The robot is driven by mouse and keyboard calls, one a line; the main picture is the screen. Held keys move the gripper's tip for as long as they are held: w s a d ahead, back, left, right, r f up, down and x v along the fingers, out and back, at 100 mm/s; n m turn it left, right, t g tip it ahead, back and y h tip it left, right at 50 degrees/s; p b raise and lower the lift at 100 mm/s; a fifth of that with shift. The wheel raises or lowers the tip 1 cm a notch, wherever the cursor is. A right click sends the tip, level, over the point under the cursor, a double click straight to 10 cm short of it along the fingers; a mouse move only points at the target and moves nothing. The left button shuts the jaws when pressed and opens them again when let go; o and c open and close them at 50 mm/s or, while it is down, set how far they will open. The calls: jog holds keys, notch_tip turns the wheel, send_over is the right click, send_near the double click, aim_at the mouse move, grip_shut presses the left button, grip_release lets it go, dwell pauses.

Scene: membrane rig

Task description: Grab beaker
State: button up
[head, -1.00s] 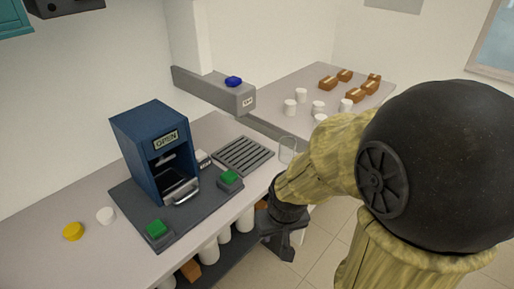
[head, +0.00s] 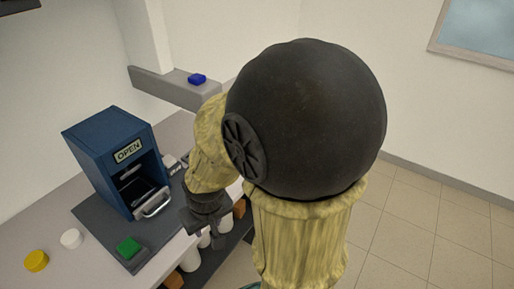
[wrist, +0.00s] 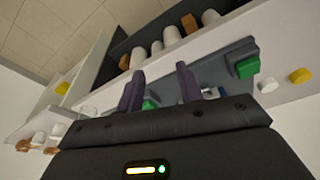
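A clear glass beaker seems to show faintly in the wrist view (wrist: 88,111), on the counter left of my fingers. In the head view it cannot be seen; my arm covers that part of the counter. My gripper (head: 218,236) hangs at the counter's front edge, right of the blue machine (head: 118,160) marked OPEN. In the wrist view my gripper's two dark fingers (wrist: 159,80) stand apart with nothing held between them.
The machine's dark base carries a green button (head: 129,247). A yellow lid (head: 36,261) and a white lid (head: 71,238) lie to its left. White containers (wrist: 138,57) stand on the shelf below. A grey ledge with a blue piece (head: 197,78) is behind. Floor at right is clear.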

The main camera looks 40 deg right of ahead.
jog(key=shift+o, duration=1.1)
jog(key=o, duration=0.3)
jog(key=shift+f, duration=0.2)
jog(key=o, duration=0.6)
jog(key=w+d+f, duration=0.1)
jog(key=w+f+n+b, duration=0.1)
jog(key=shift+d+f+t, duration=0.35)
jog(key=shift+t, duration=0.05)
jog(key=shift+o, duration=0.2)
jog(key=w+d+f+n+t+h+b, duration=0.2)
jog(key=w+d+f+n+h+b, duration=0.15)
jog(key=d+f, duration=0.4)
jog(key=w+d+f+n+t+h+b, duration=0.25)
jog(key=w+d+f+n, duration=0.2)
jog(key=d, duration=0.65)
jog(key=w+d+r+n+t+h+b, duration=0.1)
jog(key=d+n+t, duration=0.3)
jog(key=n, duration=0.6)
jog(key=w+d+r+n+t+h+b, duration=0.1)
jog(key=d+n+t+b, duration=0.3)
jog(key=n, duration=0.7)
jog(key=shift+r+h+b, duration=0.3)
jog(key=shift+r+h, duration=0.1)
jog(key=shift+r, duration=0.5)
